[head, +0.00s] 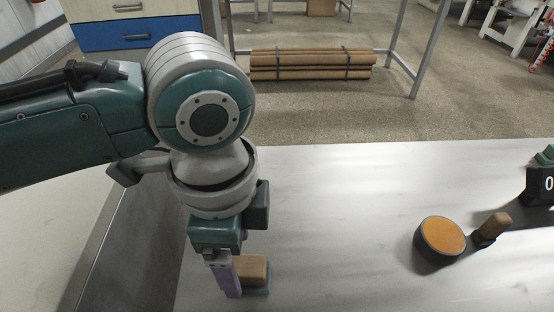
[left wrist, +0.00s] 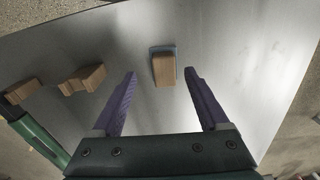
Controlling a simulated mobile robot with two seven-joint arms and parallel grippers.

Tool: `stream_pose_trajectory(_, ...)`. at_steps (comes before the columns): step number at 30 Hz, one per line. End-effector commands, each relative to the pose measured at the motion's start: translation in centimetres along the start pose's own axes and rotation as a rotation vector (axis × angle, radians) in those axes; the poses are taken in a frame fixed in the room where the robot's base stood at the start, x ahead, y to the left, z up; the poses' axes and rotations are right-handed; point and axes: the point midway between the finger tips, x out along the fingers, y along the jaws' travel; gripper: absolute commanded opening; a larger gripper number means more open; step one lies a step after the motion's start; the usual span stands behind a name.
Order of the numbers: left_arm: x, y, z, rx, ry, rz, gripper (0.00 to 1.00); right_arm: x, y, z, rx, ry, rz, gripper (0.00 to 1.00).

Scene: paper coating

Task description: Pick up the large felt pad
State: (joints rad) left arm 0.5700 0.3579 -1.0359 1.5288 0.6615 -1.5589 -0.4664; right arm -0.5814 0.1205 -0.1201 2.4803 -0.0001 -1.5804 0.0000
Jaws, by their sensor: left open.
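A pad with a wooden block on top and a thin blue-grey base, which I take to be the large felt pad (head: 254,269), rests on the pale table near its front left. It also shows in the left wrist view (left wrist: 164,70), between and just beyond the fingertips. My left gripper (head: 237,288) points down at it, with purple fingers spread on either side in the left wrist view (left wrist: 161,74). The fingers are open and hold nothing. In the head view the near finger covers the pad's left side. My right gripper is not in view.
A round dark tin with an orange top (head: 442,236) stands on the table at the right. A smaller wooden-handled piece (head: 493,226) and a dark number marker (head: 540,186) are beside it. The table (head: 330,210) is clear between the pad and the tin.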

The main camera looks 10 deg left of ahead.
Motion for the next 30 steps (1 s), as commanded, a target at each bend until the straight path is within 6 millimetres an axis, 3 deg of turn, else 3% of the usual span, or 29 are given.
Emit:
stream_pose_trajectory(8, 4.4, -0.5, -0.1, 0.001, -0.001, 0.002, 0.78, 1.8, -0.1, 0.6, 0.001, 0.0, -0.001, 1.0)
stream_pose_trajectory(17, 4.8, -0.5, -0.1, 0.001, -0.001, 0.0, 0.78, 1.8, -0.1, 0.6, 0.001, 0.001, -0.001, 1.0)
stream_pose_trajectory(30, 4.8, -0.5, -0.1, 0.001, -0.001, 0.0, 0.29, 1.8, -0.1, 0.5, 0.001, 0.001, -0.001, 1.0)
